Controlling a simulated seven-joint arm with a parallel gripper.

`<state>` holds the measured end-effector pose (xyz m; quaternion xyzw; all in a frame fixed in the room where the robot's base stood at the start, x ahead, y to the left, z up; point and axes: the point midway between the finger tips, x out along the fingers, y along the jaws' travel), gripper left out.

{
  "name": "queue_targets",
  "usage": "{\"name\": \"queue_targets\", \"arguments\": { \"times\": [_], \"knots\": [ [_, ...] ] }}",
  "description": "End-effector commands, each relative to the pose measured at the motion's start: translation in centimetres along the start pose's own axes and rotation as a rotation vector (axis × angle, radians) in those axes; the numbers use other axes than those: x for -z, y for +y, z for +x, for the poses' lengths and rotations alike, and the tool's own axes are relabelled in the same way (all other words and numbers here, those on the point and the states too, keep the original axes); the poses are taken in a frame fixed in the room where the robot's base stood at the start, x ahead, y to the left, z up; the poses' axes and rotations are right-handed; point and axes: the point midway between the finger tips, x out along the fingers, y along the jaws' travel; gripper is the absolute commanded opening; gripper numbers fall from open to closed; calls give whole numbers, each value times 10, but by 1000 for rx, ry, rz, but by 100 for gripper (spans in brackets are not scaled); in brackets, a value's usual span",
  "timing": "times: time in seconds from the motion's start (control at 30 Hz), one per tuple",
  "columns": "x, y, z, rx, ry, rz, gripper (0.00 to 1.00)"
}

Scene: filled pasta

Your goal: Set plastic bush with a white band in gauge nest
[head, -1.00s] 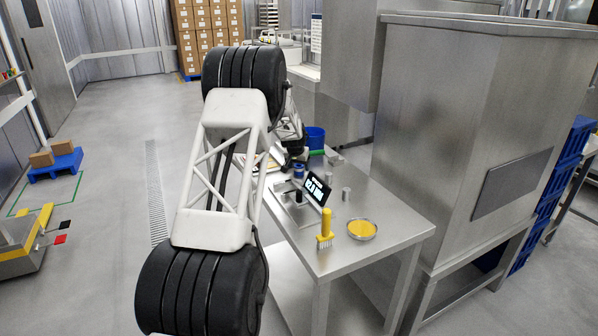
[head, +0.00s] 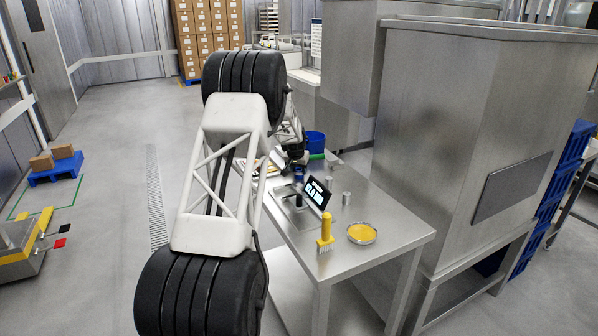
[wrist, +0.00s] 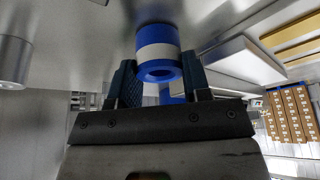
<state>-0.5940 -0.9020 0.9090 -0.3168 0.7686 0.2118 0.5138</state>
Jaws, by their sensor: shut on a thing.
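The plastic bush (wrist: 158,52) is a blue ring with a white band round its middle and an open bore. In the wrist view it sits between the two fingers of my gripper (wrist: 157,68), which is shut on it. In the head view the gripper (head: 297,160) is small and partly hidden by my arm, with a bit of blue (head: 299,173) below it. The gauge with a tilted lit display (head: 317,194) stands on the steel table just in front of the gripper. The nest itself is too small and covered to make out.
On the steel table (head: 385,232) are a yellow-handled brush (head: 325,233), a dish of yellow stuff (head: 362,233) and small grey cylinders (head: 346,198). A blue bucket (head: 315,142) is at the back. A large steel machine (head: 460,130) borders the right.

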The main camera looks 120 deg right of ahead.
Motion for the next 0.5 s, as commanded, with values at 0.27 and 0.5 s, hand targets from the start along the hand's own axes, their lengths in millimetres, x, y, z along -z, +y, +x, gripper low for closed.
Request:
{"name": "queue_targets", "arguments": {
  "times": [0.27, 0.5],
  "knots": [
    [-1, -7, -15, 1, 1, -1, 15],
    [-26, -35, -26, 1, 1, -3, 15]
  ]
}}
